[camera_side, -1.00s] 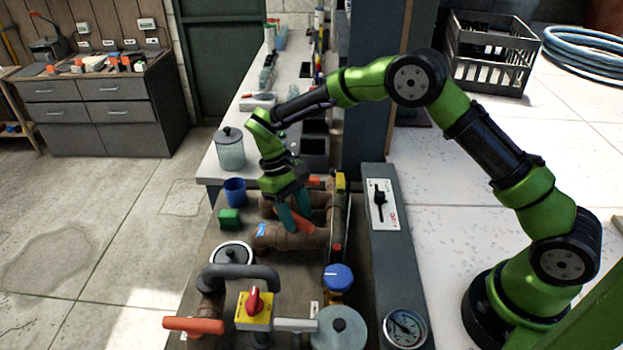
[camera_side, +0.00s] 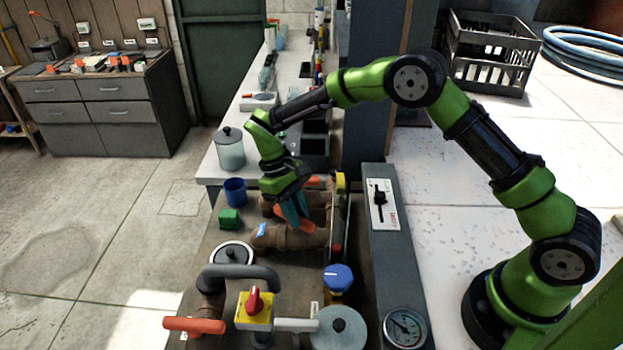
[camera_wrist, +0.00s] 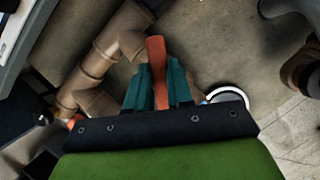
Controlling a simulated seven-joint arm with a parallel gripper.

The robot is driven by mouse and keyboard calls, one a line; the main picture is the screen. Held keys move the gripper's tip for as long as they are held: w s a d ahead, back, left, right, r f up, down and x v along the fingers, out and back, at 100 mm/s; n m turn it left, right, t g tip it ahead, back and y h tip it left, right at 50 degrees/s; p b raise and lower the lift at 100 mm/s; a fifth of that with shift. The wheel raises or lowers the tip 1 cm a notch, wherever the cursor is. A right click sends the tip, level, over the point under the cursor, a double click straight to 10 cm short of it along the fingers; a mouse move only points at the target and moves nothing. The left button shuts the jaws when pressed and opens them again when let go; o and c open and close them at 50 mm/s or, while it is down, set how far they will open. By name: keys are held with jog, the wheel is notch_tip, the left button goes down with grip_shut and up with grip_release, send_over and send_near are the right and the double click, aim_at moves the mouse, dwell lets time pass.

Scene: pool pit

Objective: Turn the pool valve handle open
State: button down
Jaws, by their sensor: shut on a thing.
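An orange valve handle (camera_wrist: 156,62) stands between the two teal fingers of my gripper (camera_wrist: 158,87) in the wrist view. The fingers are shut on it, and its tip sticks out past them. In the side view my gripper (camera_side: 297,212) points down at the brown pipes (camera_side: 285,238), with parts of the orange handle (camera_side: 309,226) showing beside the fingers. The fingers hide much of the handle and its joint to the pipe.
A green block (camera_side: 229,219) and a blue cup (camera_side: 235,190) stand left of the pipes. In front are a blue knob (camera_side: 338,277), a yellow box with a red switch (camera_side: 254,308), another orange handle (camera_side: 194,325) and a dark bent pipe (camera_side: 240,271). A grey panel (camera_side: 385,240) rises at right.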

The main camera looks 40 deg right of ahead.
jog(key=n+h, duration=0.1)
jog(key=n, duration=0.2)
jog(key=n+t+h, duration=0.1)
jog(key=n, duration=0.3)
jog(key=shift+d+f, duration=0.2)
jog(key=shift+h, duration=0.3)
dwell(0.3)
jog(key=c, duration=1)
grip_release()
jog(key=shift+w+r, duration=0.1)
jog(key=shift+r, duration=0.1)
jog(key=v, duration=1.6)
jog(key=shift+r, duration=0.45)
jog(key=shift+t, duration=0.3)
